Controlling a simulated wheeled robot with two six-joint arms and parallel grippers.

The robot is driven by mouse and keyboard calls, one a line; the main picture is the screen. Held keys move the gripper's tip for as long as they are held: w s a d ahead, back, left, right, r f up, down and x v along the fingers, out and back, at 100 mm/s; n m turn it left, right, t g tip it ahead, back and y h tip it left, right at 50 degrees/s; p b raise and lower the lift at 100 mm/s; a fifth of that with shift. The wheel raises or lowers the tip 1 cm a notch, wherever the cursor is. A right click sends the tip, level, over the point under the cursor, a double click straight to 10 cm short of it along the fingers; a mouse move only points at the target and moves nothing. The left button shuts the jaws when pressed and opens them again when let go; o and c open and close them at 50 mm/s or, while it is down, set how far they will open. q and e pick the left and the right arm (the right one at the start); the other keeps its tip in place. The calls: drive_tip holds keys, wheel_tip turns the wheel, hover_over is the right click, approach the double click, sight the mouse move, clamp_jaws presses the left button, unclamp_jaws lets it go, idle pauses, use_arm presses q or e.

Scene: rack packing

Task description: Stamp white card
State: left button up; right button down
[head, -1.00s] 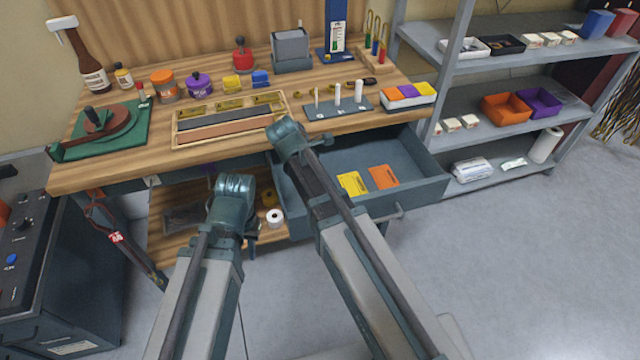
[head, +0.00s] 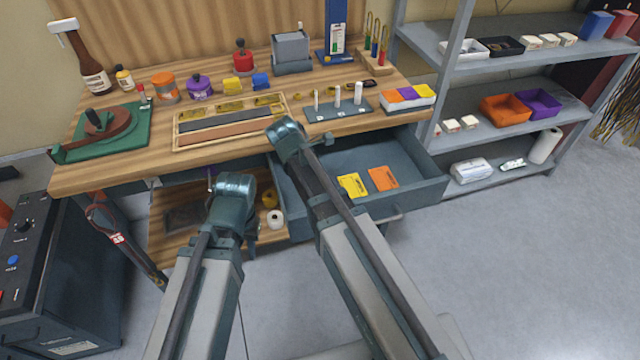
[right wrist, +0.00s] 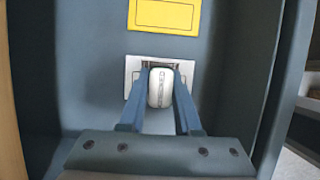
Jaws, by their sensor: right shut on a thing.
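In the right wrist view, my right gripper (right wrist: 160,72) is shut on a white rounded piece (right wrist: 160,88) with dark lettering, seen end-on. Behind it is a white card (right wrist: 133,66), mostly covered by the piece and fingers. I cannot tell whether the piece touches the card. A yellow card (right wrist: 163,15) lies just above it in the picture. In the head view, the yellow card (head: 351,185) and an orange card (head: 382,178) lie in the open drawer (head: 425,180); my right arm hides the white card. My left gripper (head: 252,229) hangs before the bench, its fingers mostly hidden.
A rack with upright white pieces (head: 338,109) stands near the bench's front edge. A long ink tray (head: 230,120) and a green-based device (head: 105,130) lie left of it. Drawer walls surround my right gripper. The floor at right is clear.

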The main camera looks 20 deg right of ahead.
drive_tip(key=shift+r+p, duration=2.8)
drive_tip(key=shift+r, duration=0.3)
